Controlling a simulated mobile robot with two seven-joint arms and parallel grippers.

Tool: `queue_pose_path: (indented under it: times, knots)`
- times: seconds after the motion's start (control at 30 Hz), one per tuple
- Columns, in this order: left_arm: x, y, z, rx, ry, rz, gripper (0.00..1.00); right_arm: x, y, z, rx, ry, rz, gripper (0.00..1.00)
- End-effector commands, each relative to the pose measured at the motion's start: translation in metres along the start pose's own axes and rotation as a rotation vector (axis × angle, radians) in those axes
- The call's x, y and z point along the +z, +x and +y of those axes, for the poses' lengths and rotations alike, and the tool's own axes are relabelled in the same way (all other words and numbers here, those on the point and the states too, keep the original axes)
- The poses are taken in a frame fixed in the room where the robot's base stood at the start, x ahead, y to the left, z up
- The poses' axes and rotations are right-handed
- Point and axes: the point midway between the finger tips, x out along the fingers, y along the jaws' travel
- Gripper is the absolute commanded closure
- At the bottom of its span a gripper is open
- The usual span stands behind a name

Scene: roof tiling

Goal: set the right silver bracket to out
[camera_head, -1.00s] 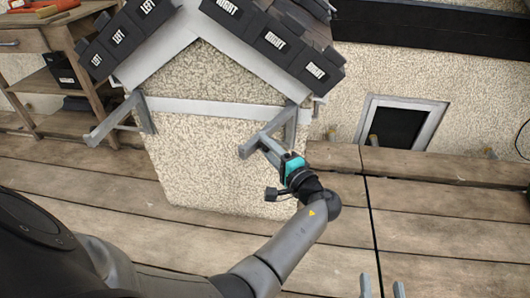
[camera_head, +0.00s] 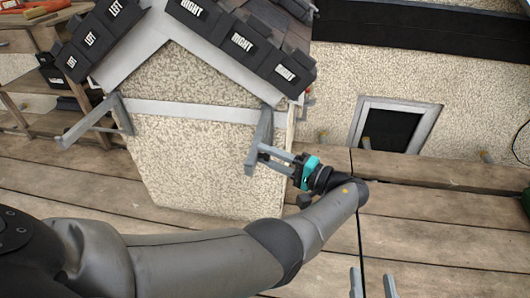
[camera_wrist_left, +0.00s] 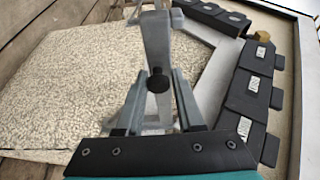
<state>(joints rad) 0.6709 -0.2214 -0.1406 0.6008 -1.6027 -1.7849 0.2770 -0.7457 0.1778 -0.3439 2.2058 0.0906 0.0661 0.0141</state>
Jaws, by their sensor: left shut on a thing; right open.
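The right silver bracket (camera_head: 264,130) is mounted at the right edge of the small gabled wall, under the eave. Its arm juts from the wall toward me, seen nearly end-on. My left gripper (camera_head: 262,153) is shut on this bracket near its outer end, reaching in from the right. In the left wrist view the bracket (camera_wrist_left: 156,35) runs up between the fingers (camera_wrist_left: 160,82), with a dark round knob (camera_wrist_left: 158,79) there. The left silver bracket (camera_head: 95,122) sticks out at the wall's left edge. My right gripper (camera_head: 372,284) is open and empty at the bottom edge.
Black tiles marked LEFT (camera_head: 90,40) and RIGHT (camera_head: 242,42) line the roof slopes above the brackets. A wooden shelf (camera_head: 25,110) stands at left. A framed dark opening (camera_head: 440,112) is in the wall at right. The plank floor (camera_head: 430,225) is mostly clear.

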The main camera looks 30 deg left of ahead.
Motion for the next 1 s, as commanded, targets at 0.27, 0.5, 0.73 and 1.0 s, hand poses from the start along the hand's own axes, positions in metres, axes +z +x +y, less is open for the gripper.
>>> queue_pose_path:
  times: [0.27,0.5,0.73,1.0]
  knots:
    - [0.0024,-0.0024,0.0050,0.013,0.005,-0.011,1.00,0.0005,0.0001,0.0001,0.000,0.000,-0.001,0.39]
    - [0.0021,-0.0030,0.0050,0.014,0.005,-0.009,1.00,0.0006,0.0001,0.0000,0.000,0.000,-0.001,0.39]
    - [0.0017,-0.0030,0.0040,0.012,0.004,-0.009,0.41,0.0004,0.0001,0.0000,0.000,0.000,-0.001,0.39]
    - [0.0010,-0.0020,0.0019,0.007,0.001,-0.009,0.39,0.0000,0.0001,-0.0001,0.000,0.000,-0.001,0.39]
